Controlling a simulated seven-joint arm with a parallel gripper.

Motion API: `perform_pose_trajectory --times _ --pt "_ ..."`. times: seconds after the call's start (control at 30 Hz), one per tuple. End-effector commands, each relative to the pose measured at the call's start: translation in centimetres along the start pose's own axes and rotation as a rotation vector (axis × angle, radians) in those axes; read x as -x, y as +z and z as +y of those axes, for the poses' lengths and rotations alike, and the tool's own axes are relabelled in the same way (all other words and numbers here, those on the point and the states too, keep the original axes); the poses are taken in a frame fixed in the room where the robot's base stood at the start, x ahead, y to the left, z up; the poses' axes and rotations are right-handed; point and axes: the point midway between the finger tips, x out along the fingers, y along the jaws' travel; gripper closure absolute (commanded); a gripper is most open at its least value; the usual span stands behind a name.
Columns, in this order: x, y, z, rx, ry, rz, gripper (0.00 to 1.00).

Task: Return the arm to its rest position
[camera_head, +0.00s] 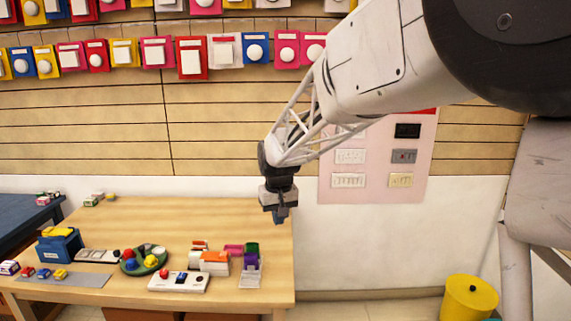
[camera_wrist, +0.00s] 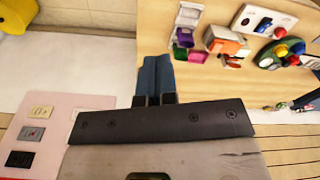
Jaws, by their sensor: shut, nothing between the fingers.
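My gripper (camera_head: 280,214) hangs at the end of my arm over the right end of the wooden table (camera_head: 190,222), pointing down. In the wrist view my gripper (camera_wrist: 154,78) shows its two blue fingers together with nothing between them. The fingers are apart from every object on the table. My arm comes in from the upper right of the head view, in front of the slatted wall.
Near the table's front stand a white button panel (camera_head: 179,282), a green tray (camera_head: 132,266), a blue box (camera_head: 60,247) and orange and purple blocks. A switch board (camera_head: 376,191) is on the wall at right. A yellow bin (camera_head: 468,299) stands on the floor.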

Motion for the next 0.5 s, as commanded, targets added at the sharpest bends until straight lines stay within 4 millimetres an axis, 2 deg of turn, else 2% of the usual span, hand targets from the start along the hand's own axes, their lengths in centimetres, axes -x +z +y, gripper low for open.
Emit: perform_pose_trajectory --times 0.03,0.23,0.5 --pt "0.8 1.3 0.7 -0.012 0.001 0.006 1.00" --pt "3.2 6.4 2.8 -0.055 0.006 0.025 1.00" --pt "5.5 13.5 5.0 -0.112 0.014 0.048 1.00"
